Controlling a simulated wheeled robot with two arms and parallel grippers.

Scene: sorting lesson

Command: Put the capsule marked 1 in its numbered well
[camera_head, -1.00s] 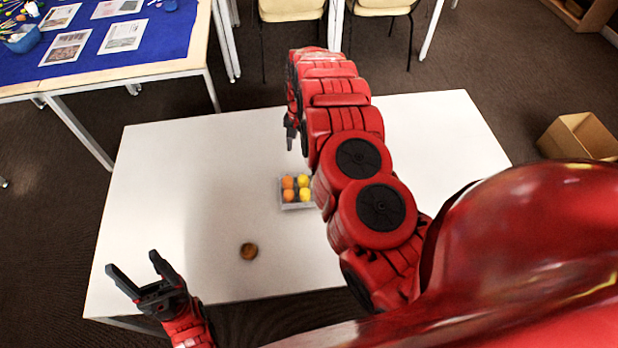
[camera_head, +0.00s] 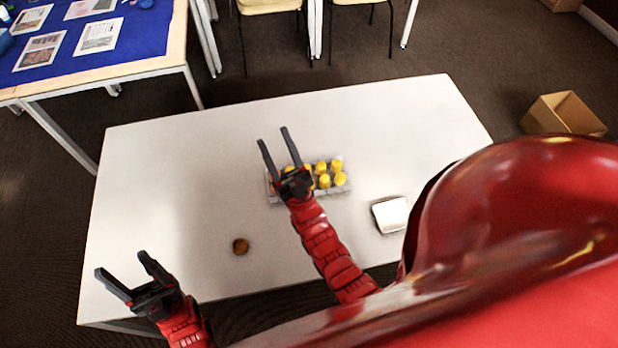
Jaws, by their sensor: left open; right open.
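A grey tray (camera_head: 338,191) stands near the middle of the white table and holds several yellow capsules (camera_head: 325,181) and at least one orange one (camera_head: 289,169). No number can be read on any capsule or well, so I cannot tell which capsule is marked 1. My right gripper (camera_head: 274,138) is open and appears empty. Its palm and fingers appear over the left part of the tray and hide it. My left gripper (camera_head: 121,265) is open and empty at the table's front left corner, apart from the tray.
A small brown round object (camera_head: 240,246) lies on the white table (camera_head: 180,180) left of my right arm. A white square object (camera_head: 391,214) lies right of the tray. The table's left and far right are clear. A cardboard box (camera_head: 563,115) stands on the floor at right.

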